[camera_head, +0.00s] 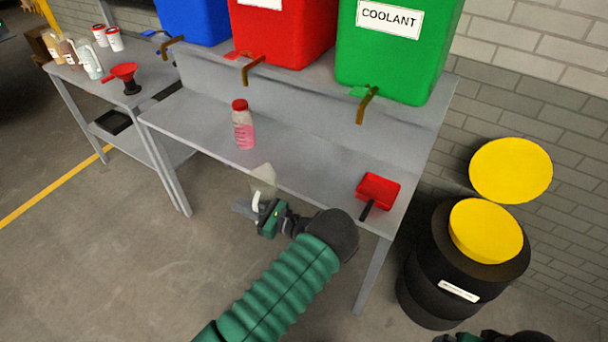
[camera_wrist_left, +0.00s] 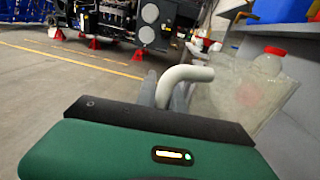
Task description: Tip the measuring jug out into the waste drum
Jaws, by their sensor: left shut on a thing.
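The clear measuring jug (camera_head: 263,178) is at the front edge of the grey bench, with its pale handle (camera_head: 256,201) towards me. My left gripper (camera_head: 262,212) is shut on the handle. In the left wrist view the jug (camera_wrist_left: 246,92) looks roughly upright and see-through, with the handle (camera_wrist_left: 185,78) between the fingers; I cannot tell what it contains. The black waste drum (camera_head: 435,275) stands on the floor right of the bench, with a yellow round top (camera_head: 487,230) and a yellow disc (camera_head: 510,170) behind it. Part of my right gripper shows at the bottom edge, its fingers hidden.
A red-capped bottle of pink liquid (camera_head: 244,128) and a red scoop-like tray (camera_head: 378,190) stand on the bench (camera_head: 310,165). Blue, red (camera_head: 285,35) and green (camera_head: 395,55) tanks with taps sit behind. A red funnel (camera_head: 125,75) is on the left table. Floor in front is clear.

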